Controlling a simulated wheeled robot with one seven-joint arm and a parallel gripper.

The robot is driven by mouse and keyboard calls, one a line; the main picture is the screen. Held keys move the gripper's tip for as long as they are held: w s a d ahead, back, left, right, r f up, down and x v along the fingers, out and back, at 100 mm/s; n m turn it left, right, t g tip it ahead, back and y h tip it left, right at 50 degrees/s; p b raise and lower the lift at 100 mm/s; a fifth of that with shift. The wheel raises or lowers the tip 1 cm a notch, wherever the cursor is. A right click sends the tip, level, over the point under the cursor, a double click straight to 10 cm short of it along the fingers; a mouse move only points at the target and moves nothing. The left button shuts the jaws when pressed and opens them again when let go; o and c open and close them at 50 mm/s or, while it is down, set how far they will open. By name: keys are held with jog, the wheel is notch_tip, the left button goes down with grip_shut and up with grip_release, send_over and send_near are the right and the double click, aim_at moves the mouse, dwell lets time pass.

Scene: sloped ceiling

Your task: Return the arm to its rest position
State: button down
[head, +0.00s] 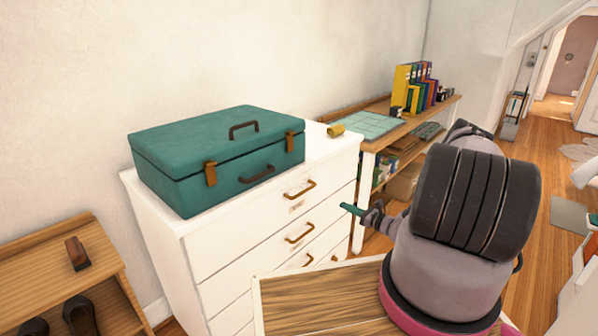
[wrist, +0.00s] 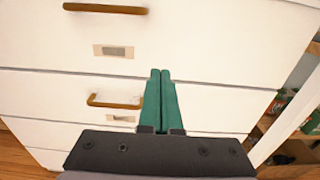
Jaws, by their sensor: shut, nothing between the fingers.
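My gripper (head: 352,209) is in front of the white chest of drawers (head: 232,238), at the right side of its front. In the wrist view my gripper (wrist: 160,75) shows two green fingers pressed together, with nothing between them. The drawer fronts (wrist: 215,45) fill most of that view, with a brass handle (wrist: 115,101) to the left of the fingers. All the visible drawers look closed. My arm crosses the right half of the head view and hides part of the floor and shelf.
A wooden desk with binders (head: 413,85) stands behind at right. A low shoe rack (head: 60,258) is at left. A wood-grained panel (head: 315,300) lies below my arm. Open floor (head: 545,150) shows at right.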

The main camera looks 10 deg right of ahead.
jog(key=s+a+r+n+g, duration=0.2)
jog(key=a+r+n+g, duration=0.25)
jog(key=r, duration=0.75)
jog(key=s+a+r+n+g, duration=0.2)
jog(key=a+r+n+g, duration=0.3)
jog(key=r, duration=0.7)
jog(key=s+a+r+n+g, duration=0.25)
jog(key=r+n, duration=0.35)
jog(key=r, duration=0.6)
jog(key=s+a+r+n+h, duration=0.3)
jog(key=s+r+n+h, duration=0.2)
jog(key=s+r, duration=0.85)
jog(key=s+d+r+n+t+h, duration=0.1)
jog(key=s+r+n+t+h, duration=0.1)
jog(key=s+r, duration=0.2)
jog(key=s+d+r+n+t+h, duration=0.1)
jog(key=s+r, duration=0.3)
jog(key=s, duration=0.7)
jog(key=shift+r+n+t+h, duration=0.25)
jog(key=shift+n+t+h, duration=0.2)
jog(key=shift+t, duration=0.45)
jog(key=shift+s, duration=0.1)
